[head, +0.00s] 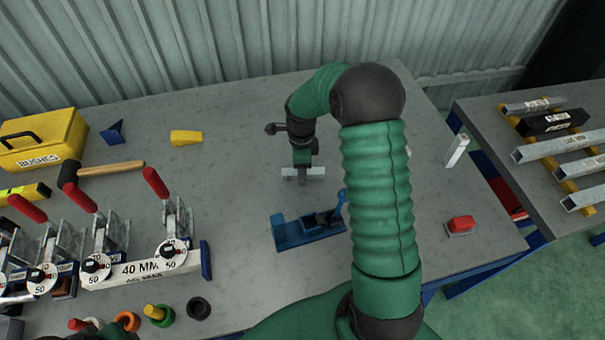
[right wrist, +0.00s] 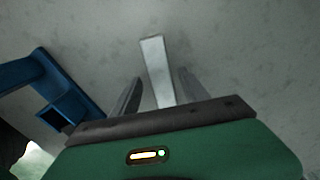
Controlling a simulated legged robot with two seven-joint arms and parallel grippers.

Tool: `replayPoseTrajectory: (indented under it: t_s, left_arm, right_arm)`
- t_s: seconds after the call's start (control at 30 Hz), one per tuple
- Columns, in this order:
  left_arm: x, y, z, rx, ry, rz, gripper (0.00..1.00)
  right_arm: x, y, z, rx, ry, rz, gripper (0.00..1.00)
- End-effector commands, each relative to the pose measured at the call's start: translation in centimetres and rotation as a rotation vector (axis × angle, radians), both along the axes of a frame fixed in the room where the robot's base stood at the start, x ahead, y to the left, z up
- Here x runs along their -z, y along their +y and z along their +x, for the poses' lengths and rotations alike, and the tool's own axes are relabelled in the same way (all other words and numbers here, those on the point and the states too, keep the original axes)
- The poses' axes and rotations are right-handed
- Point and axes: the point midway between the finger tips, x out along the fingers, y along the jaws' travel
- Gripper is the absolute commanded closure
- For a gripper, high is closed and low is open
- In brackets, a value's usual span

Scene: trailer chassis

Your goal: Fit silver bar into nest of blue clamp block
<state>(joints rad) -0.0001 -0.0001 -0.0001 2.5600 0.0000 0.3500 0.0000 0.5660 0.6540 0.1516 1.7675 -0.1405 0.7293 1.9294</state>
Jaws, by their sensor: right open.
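The silver bar (head: 317,172) lies on the grey table under my right gripper (head: 302,164), beyond the blue clamp block (head: 292,233). In the right wrist view the bar (right wrist: 154,62) runs lengthwise between the two open fingers of my right gripper (right wrist: 160,77), with gaps on both sides. Its near end is hidden by the gripper body. The blue clamp block (right wrist: 68,98) shows at the left of that view, apart from the fingers. In the head view my right arm stands close to the block's right end. My left gripper is not in view.
Toggle clamps on a 40 MM rail (head: 140,268) stand at the left, near a hammer (head: 110,168) and a yellow bushes box (head: 45,140). A pale block (head: 456,150) and a red-topped block (head: 460,225) are at the right.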

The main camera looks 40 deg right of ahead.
Motion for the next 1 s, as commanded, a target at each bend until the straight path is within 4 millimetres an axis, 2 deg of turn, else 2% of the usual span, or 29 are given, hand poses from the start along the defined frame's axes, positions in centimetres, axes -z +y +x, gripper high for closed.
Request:
replayPoseTrajectory:
  t_s: [0.13,0.53,0.87,1.0]
  left_arm:
    - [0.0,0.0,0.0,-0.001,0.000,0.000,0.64]
    - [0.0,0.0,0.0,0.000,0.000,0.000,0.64]
    - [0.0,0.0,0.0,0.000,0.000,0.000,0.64]
    - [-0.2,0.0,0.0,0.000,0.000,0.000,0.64]
  right_arm:
    - [0.1,-0.4,0.0,0.001,-0.001,0.003,0.47]
    - [0.1,-0.4,0.0,0.001,0.000,0.003,1.00]
    - [0.0,-0.4,0.0,0.001,-0.001,0.002,1.00]
    - [-1.4,-0.5,0.1,0.000,-0.004,-0.001,1.00]
